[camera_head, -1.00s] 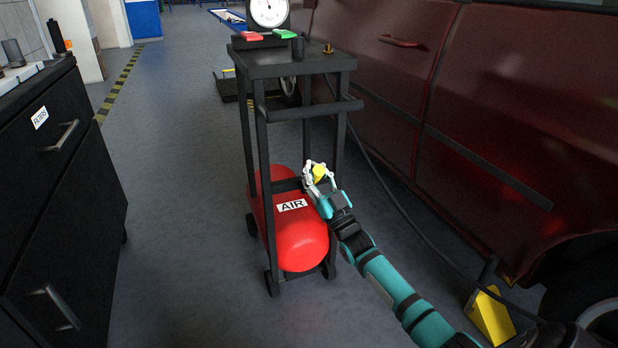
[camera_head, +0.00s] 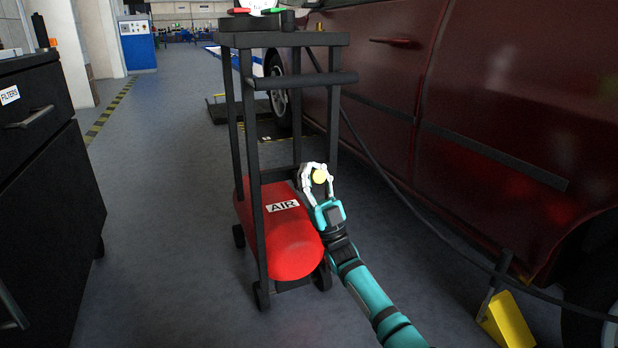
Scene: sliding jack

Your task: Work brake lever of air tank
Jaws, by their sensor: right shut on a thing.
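The red air tank (camera_head: 290,243) with a white AIR label lies low in a black wheeled cart (camera_head: 254,140). A small round yellow knob (camera_head: 320,176) shows at the cart's right side, just above the tank; it looks like the brake lever's end. My right gripper (camera_head: 317,172), on a teal and black arm, has its pale fingers around the yellow knob and is shut on it. The lever's shaft behind the fingers is hidden. My left gripper is not in view.
A dark red car (camera_head: 490,120) stands close on the right, with a black hose (camera_head: 400,197) running along it. A yellow wheel chock (camera_head: 507,320) sits at lower right. A black drawer cabinet (camera_head: 50,190) stands at left. Floor between cabinet and cart is clear.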

